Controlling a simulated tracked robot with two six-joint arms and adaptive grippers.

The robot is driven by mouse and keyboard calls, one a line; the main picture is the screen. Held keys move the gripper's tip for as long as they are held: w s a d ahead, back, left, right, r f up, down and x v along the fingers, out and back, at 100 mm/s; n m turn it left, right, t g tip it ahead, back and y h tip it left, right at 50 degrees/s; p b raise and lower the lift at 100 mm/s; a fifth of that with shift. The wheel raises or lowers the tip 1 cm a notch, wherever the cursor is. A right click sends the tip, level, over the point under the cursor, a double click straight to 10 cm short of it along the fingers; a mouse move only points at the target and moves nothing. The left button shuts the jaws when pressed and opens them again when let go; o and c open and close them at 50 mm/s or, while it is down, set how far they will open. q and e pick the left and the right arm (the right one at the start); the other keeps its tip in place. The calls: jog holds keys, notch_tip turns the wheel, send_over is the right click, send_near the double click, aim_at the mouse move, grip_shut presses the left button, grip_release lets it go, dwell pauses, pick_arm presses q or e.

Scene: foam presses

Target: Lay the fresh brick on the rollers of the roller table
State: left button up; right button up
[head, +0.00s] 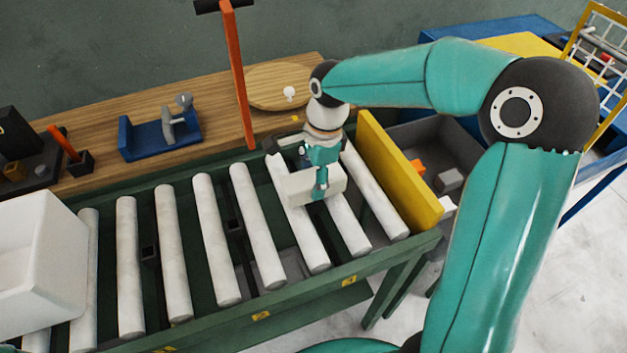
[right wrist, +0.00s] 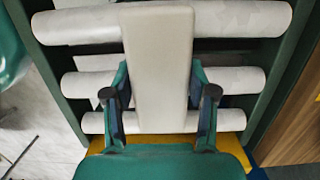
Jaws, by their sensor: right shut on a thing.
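The fresh brick (head: 298,187) is a pale off-white block at the right part of the roller table (head: 120,339). It also shows in the right wrist view (right wrist: 158,60), lying across the line of several white rollers (right wrist: 85,86). My right gripper (head: 321,190) comes down from above and is shut on the brick, with one finger on each side of it in the wrist view (right wrist: 160,100). The brick is at or just above the rollers; I cannot tell whether it touches them. My left gripper is not in view.
A yellow end stop (head: 398,172) closes the table's right end. A wooden bench (head: 215,105) behind holds a blue fixture (head: 160,138) and an orange upright bar (head: 236,75). The middle rollers (head: 215,240) are bare.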

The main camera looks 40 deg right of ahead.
jog(key=shift+f, duration=0.5)
jog(key=shift+f, duration=0.1)
jog(key=o, duration=1.4)
jog(key=r, duration=0.3)
jog(key=d+r, duration=0.1)
jog(key=r, duration=0.3)
jog(key=r+p, duration=0.1)
jog(key=r, duration=0.3)
jog(key=shift+s+d, duration=0.15)
jog(key=shift+d, duration=0.1)
jog(key=shift+d+r, duration=0.1)
jog(key=shift+r, duration=0.45)
